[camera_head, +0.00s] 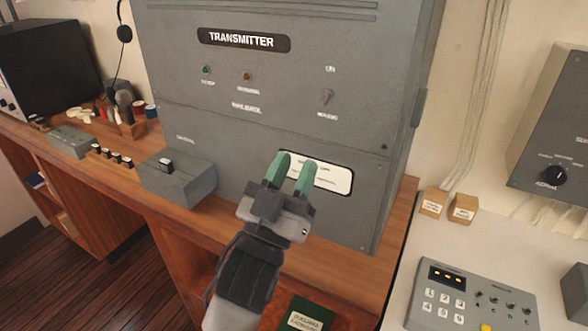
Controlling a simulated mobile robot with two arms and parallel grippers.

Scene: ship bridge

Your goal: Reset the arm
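My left gripper (292,172) is in the middle of the head view, with its arm coming up from the bottom. Its two green fingertips are apart with nothing between them. It is in front of the lower part of the grey transmitter cabinet (225,118), over part of a white label plate (335,180). I cannot tell whether the fingertips touch the cabinet. My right gripper is not in view.
A grey control box (190,185) stands on the wooden desk (215,222) left of the gripper. A keypad panel (470,295) is on the light counter at the lower right, with two small boxes (463,209) behind it. A dark monitor (50,65) is at far left.

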